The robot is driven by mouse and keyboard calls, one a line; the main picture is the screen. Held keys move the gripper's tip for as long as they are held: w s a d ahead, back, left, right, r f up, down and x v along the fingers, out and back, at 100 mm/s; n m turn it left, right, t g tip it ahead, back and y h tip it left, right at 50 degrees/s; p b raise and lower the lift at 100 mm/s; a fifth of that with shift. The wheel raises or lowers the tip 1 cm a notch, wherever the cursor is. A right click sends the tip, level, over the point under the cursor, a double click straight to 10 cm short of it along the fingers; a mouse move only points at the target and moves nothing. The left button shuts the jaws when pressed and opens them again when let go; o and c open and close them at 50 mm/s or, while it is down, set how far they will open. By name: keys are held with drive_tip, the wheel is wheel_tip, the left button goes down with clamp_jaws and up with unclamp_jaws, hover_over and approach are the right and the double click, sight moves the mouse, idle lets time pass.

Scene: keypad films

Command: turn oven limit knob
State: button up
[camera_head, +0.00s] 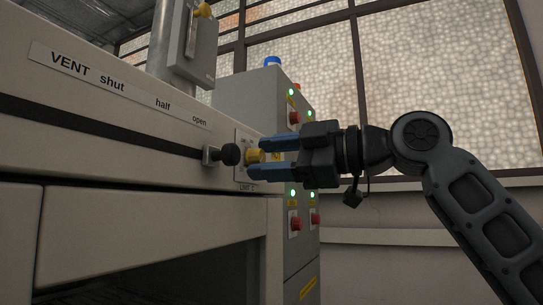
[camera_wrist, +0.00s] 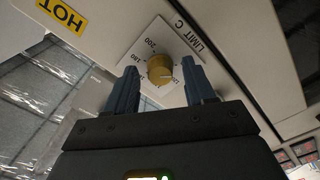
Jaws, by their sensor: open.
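The oven limit knob (camera_head: 254,156) is a small yellow knob on a pale dial plate on the oven front. In the wrist view the knob (camera_wrist: 160,68) sits on its plate marked LIMIT C, with numbers around it. My gripper (camera_head: 252,158) points left at the panel with its blue fingers apart. In the wrist view the fingers of my gripper (camera_wrist: 161,75) stand on either side of the knob, with gaps visible beside it. Whether the fingertips touch the plate is unclear.
A black vent slider knob (camera_head: 230,154) sticks out just left of the dial, under the VENT shut, half, open label (camera_head: 120,85). A grey cabinet (camera_head: 238,92) with lights and red buttons stands behind. A yellow HOT label (camera_wrist: 62,15) is on the oven.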

clamp_jaws()
idle(0.4)
drive_tip(key=shift+m, duration=0.3)
drive_tip(key=m+p, duration=0.3)
drive_tip(key=m, duration=0.1)
drive_tip(key=m+p, duration=0.2)
drive_tip(key=m, duration=0.3)
drive_tip(key=shift+r+p, duration=0.1)
drive_tip(key=shift+p, duration=0.25)
drive_tip(key=m+p, duration=0.5)
drive_tip(key=m, duration=0.1)
drive_tip(key=shift+s, duration=0.1)
drive_tip(key=shift+m+p, duration=1.2)
drive_tip(key=shift+m, duration=0.8)
